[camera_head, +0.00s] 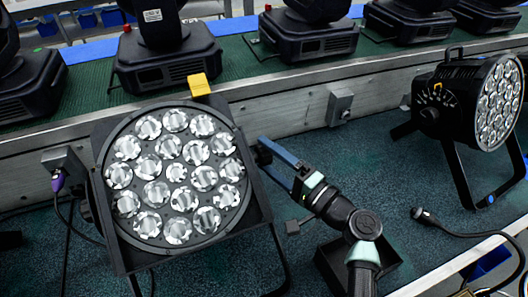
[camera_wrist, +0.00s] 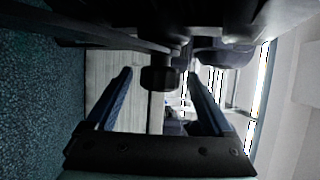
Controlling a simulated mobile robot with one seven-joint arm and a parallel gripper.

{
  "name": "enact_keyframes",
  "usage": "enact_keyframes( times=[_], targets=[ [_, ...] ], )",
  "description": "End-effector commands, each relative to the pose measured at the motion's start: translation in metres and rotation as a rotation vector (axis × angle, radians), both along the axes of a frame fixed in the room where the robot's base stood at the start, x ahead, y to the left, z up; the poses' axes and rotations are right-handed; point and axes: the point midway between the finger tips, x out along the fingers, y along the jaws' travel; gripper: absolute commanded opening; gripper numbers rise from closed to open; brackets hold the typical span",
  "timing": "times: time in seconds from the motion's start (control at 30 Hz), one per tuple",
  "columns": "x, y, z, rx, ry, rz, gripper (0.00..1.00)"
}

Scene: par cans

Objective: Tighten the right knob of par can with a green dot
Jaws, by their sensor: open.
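The near par can (camera_head: 180,175) stands at the left, its round face of several bright lenses turned toward me. I see no green dot on it. Its right knob (camera_head: 263,157) is a small dark shape at its right side, partly hidden by my gripper. My gripper (camera_head: 266,148) reaches in from the right, its blue fingers pointing at that side. In the wrist view, a black knob (camera_wrist: 159,79) lies between the two fingers of my gripper (camera_wrist: 160,75), with space on both sides. The gripper is open; I cannot tell how deep the knob sits.
Another par can (camera_head: 470,100) stands at the right, with a blue dot (camera_head: 491,199) on its bracket. A metal ledge (camera_head: 300,108) runs behind, with several black moving-head lights on the green surface above. A black cable (camera_head: 465,232) lies at the lower right. A yellow tag (camera_head: 199,85) tops the near can.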

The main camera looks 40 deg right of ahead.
Motion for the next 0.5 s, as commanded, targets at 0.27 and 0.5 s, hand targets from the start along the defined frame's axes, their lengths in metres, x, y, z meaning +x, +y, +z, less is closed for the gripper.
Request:
enact_keyframes(
  times=[0.27,0.5],
  targets=[
    [0.0153,0.0026,0.0005,-0.002,0.001,-0.001,0.86],
    [0.0151,0.0026,0.0006,-0.002,0.001,-0.001,0.79]
  ],
)
